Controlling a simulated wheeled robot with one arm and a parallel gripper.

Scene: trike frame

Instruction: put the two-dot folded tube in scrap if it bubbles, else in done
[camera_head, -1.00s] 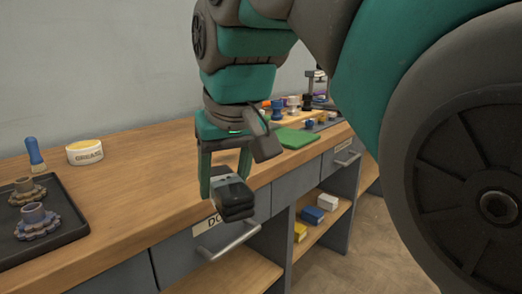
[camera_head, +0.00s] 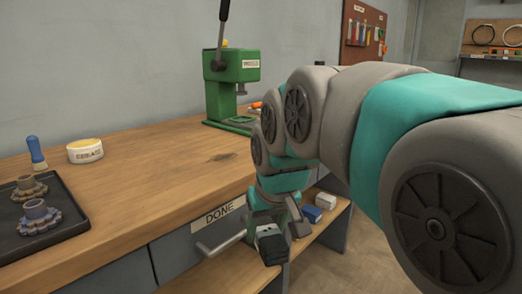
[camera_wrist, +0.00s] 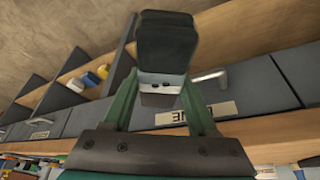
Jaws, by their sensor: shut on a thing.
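My gripper (camera_head: 273,222) is shut on the folded tube (camera_head: 270,244), a dark, folded piece. In the wrist view the folded tube (camera_wrist: 165,45) has a pale end between my gripper's fingers (camera_wrist: 162,100), with two small dark dots on it. I hold it in front of the bench, just right of the drawer (camera_head: 170,247) labelled DONE. That drawer looks shut; its handle (camera_head: 220,243) also shows in the wrist view (camera_wrist: 208,76). No bubbles show. No scrap container can be made out.
On the bench are a black tray (camera_head: 72,225) with two gear parts, a grease tin (camera_head: 85,151), a blue-handled tool (camera_head: 37,153) and a green press (camera_head: 231,90). An open shelf with blue (camera_head: 312,214) and white (camera_head: 326,201) boxes lies below. The bench middle is clear.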

